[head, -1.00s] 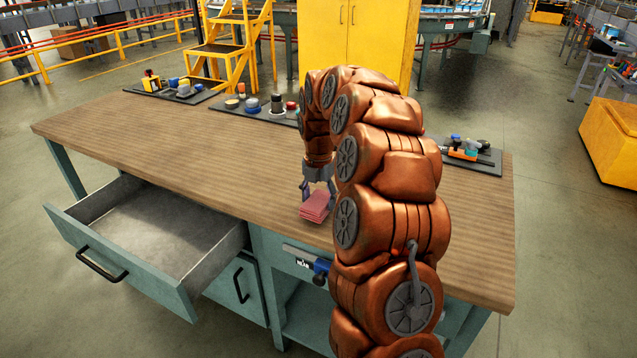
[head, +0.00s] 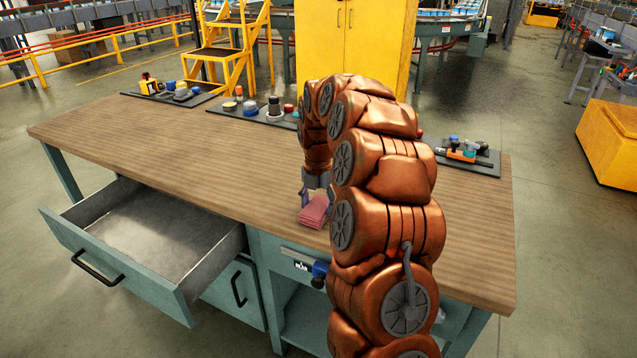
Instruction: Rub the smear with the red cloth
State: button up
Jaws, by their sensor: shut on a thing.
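The red cloth (head: 314,211) is a small folded pad at the front part of the wooden workbench top (head: 190,150), right of the open drawer. My gripper (head: 315,194) points down over the cloth and is shut on it. My own arm hides part of the fingers and the bench right of the cloth. I cannot make out a smear on the visible bench top.
An open, empty drawer (head: 150,235) juts out at the front left. Dark trays with small parts stand along the back edge: one at left (head: 205,97), one in the middle (head: 226,113), one at right (head: 490,168). The left bench top is clear.

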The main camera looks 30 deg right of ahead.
jog(key=shift+s+a, duration=0.25)
jog(key=shift+a, duration=0.15)
jog(key=shift+d+r+p, duration=0.1)
jog(key=shift+r+p, duration=1.6)
jog(key=shift+r, duration=2.35)
